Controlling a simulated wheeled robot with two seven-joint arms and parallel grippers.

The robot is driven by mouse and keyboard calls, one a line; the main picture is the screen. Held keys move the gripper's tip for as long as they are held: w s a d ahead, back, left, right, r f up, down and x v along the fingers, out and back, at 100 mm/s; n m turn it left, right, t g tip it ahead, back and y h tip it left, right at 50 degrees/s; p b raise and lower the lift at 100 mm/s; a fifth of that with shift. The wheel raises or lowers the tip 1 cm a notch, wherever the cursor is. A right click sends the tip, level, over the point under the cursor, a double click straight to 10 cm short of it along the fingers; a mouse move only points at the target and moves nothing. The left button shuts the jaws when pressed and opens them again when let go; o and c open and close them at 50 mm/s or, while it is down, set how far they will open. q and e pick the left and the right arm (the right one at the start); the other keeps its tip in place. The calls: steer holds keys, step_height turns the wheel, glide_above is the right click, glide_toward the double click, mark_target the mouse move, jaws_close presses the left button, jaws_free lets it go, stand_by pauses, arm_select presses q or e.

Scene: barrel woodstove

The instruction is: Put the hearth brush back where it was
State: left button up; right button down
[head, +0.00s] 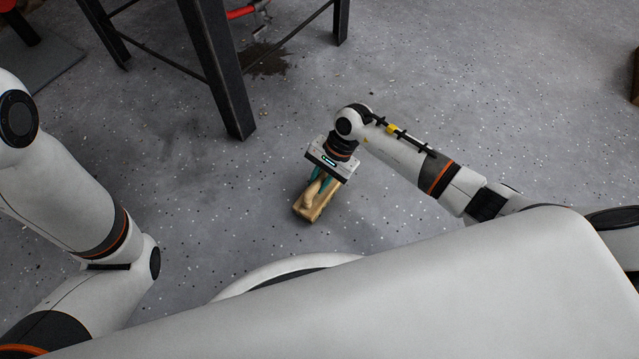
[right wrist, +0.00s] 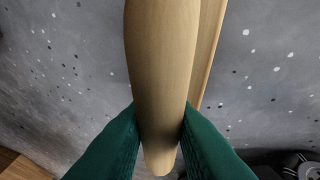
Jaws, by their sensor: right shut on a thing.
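The hearth brush (head: 314,195) shows in the head view below my right gripper, low over or on the grey floor. It has a pale wooden handle and a longer wooden body beside it. My right gripper (head: 321,176) is shut on the handle. In the right wrist view the green fingers (right wrist: 160,140) press on both sides of the pale handle (right wrist: 160,70). A wooden strip of the body (right wrist: 208,50) shows behind it. The bristles are not clear, and I cannot tell whether the brush touches the floor. My left gripper is out of view.
A dark metal stand (head: 228,85) has legs on the floor at the upper left. A red thing (head: 242,11) and a dark stain (head: 263,60) show near it. A wooden thing (head: 636,78) is at the right edge. The speckled floor around the brush is clear.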

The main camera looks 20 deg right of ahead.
steer(key=shift+f, duration=0.2)
steer(key=c, duration=1.3)
jaws_free()
steer(key=shift+r, duration=0.1)
